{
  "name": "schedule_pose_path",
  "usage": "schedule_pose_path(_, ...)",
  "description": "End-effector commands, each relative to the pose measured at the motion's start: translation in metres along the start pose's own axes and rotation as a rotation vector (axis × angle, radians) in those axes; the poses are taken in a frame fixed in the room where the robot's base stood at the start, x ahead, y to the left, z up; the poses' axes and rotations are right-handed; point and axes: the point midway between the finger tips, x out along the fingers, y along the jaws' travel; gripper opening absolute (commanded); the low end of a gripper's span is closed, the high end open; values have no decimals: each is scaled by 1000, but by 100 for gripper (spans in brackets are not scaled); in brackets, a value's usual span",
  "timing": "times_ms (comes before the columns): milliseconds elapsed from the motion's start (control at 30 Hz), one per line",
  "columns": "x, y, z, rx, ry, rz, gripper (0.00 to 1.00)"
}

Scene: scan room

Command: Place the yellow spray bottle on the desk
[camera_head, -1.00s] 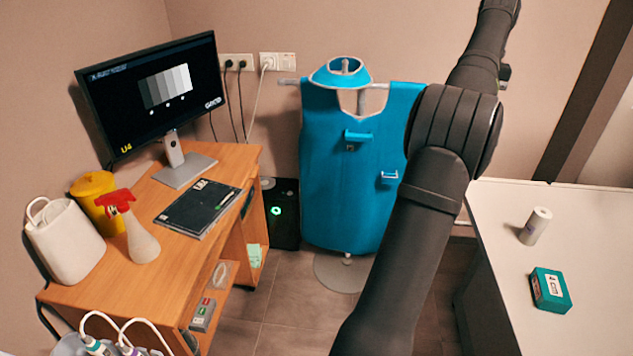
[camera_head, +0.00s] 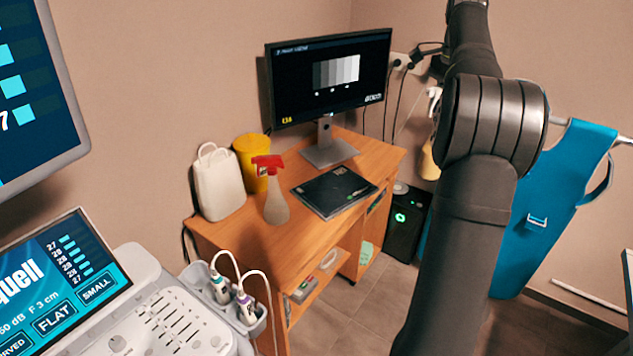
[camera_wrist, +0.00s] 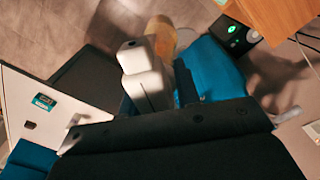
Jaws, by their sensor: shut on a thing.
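The yellow spray bottle (camera_head: 428,162) shows at the left edge of my arm in the head view, in the air before the wall, its other side hidden by the arm. In the wrist view its pale spray head (camera_wrist: 146,78) is near and its yellow body (camera_wrist: 161,36) lies beyond. My gripper (camera_wrist: 158,95) is shut on it; only a dark finger beside the spray head shows clearly. The wooden desk (camera_head: 300,243) stands to the left of the bottle in the head view, and its corner shows at the top right of the wrist view (camera_wrist: 275,18).
On the desk are a white jug (camera_head: 218,185), a yellow bin (camera_head: 250,160), a red-headed spray bottle (camera_head: 274,192), a black tablet (camera_head: 333,192) and a monitor (camera_head: 328,75). An ultrasound console (camera_head: 160,320) stands in front. A blue apron (camera_head: 540,205) hangs at right.

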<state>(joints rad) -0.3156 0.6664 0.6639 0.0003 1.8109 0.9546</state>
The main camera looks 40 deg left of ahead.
Motion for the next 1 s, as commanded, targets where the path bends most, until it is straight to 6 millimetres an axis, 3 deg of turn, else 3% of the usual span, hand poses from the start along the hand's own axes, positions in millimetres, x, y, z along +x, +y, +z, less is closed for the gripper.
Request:
schedule_pose_path(33,-1,-13,23,8,1,-1,0)
schedule_pose_path(200,-1,-46,93,72,1,-2,0)
schedule_pose_path(500,1,-78,202,171,0,-2,0)
schedule_pose_path(700,1,-85,253,217,0,-1,0)
schedule_pose_path(1000,2,-89,309,267,0,-2,0)
